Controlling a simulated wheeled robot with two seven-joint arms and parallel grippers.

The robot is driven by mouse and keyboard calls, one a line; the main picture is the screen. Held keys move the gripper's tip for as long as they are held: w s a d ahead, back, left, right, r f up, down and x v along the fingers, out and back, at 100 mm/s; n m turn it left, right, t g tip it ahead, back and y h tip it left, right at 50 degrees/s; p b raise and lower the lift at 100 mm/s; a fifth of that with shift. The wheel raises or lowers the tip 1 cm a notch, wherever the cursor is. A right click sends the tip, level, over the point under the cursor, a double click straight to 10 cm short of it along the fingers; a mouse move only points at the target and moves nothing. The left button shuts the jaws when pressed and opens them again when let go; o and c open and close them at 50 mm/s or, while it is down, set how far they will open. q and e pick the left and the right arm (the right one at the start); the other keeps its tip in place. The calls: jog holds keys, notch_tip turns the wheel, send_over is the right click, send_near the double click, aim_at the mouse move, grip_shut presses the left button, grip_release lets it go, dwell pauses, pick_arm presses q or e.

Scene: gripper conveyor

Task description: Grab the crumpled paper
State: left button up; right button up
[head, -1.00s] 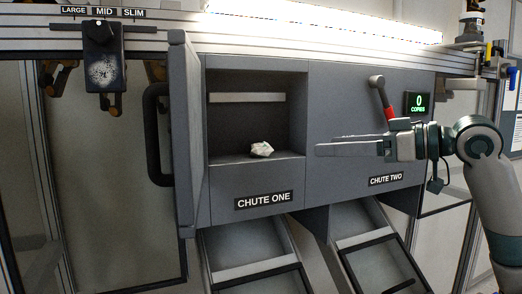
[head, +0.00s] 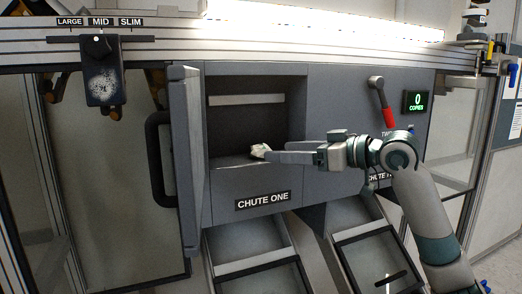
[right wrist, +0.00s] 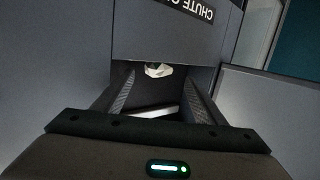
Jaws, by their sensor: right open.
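The crumpled paper (head: 260,151) is a small whitish lump on the floor of the open compartment above the CHUTE ONE label. In the head view the right gripper's fingers partly cover its right side. It also shows in the right wrist view (right wrist: 158,70), ahead of and between the two fingers. My right gripper (head: 272,155) is open, pointing left, with its fingertips at the paper. Whether the fingers touch the paper cannot be told. My left gripper is in neither view.
The compartment door (head: 186,160) stands open on the left with a black handle. Two sloped chutes lie below. A selector box (head: 101,75) hangs at upper left.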

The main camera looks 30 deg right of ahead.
aim_at(267, 149)
jog(key=p+x, duration=0.2)
jog(key=p, duration=0.1)
jog(key=shift+w+a+r, duration=0.2)
jog(key=shift+w+r, duration=0.05)
jog(key=shift+w, duration=0.15)
jog(key=shift+p+x, duration=0.65)
jog(key=shift+x, duration=0.25)
jog(key=shift+w+a+f, duration=0.1)
jog(key=shift+w+f, duration=0.1)
jog(key=shift+f, duration=0.05)
jog(key=c, duration=0.8)
